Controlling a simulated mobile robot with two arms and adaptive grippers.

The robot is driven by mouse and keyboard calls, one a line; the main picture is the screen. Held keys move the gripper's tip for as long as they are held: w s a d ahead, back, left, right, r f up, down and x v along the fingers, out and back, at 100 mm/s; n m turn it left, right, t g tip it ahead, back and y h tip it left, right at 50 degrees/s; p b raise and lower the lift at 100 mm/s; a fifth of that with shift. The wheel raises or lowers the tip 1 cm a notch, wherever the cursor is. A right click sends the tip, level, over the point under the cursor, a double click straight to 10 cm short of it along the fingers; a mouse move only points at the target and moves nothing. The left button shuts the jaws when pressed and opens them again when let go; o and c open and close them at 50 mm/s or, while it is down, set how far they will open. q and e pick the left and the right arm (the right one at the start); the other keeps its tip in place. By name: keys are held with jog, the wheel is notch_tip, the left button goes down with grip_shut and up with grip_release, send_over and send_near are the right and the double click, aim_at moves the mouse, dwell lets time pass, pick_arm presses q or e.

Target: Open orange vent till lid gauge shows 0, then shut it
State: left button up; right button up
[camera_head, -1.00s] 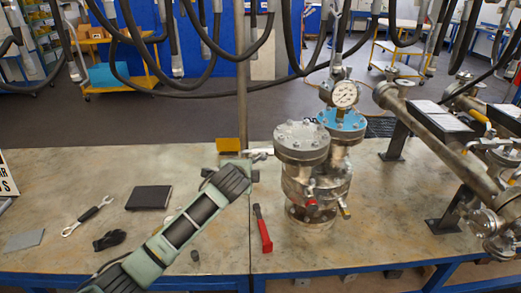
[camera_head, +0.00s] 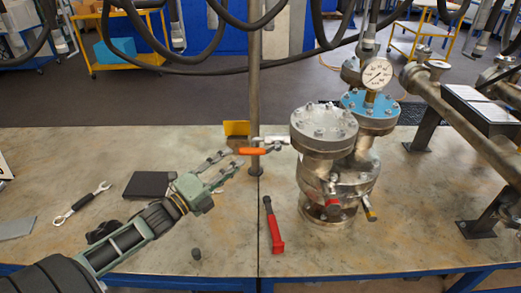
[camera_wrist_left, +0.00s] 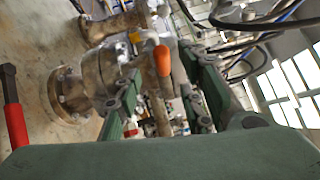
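The steel vessel (camera_head: 322,130) stands upright on the bench, its flanged lid bolted down. The vent's orange handle (camera_head: 252,151) sticks out to the left at lid height. The round white gauge (camera_head: 377,74) rises above the blue-topped lid (camera_head: 369,104); its reading is too small to tell. My left gripper (camera_head: 234,162) is open, its fingers pointing at the handle from the lower left. In the left wrist view the orange handle (camera_wrist_left: 163,60) shows between the spread fingers (camera_wrist_left: 165,100), with no clear contact. My right gripper is not in view.
A red-handled tool (camera_head: 272,228) lies in front of the vessel. A wrench (camera_head: 83,203) and a black box (camera_head: 150,185) lie at the left. A post (camera_head: 254,90) stands behind the handle. Pipework (camera_head: 465,130) fills the right side.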

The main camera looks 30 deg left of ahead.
aim_at(250, 152)
pick_arm(q)
jog(key=shift+w+d+r, duration=0.15)
jog(key=shift+w+r, duration=0.15)
jog(key=shift+w, duration=0.05)
jog(key=shift+p+x, duration=0.7)
jog(key=shift+x, duration=2.7)
jog(key=shift+f, duration=0.15)
grip_shut()
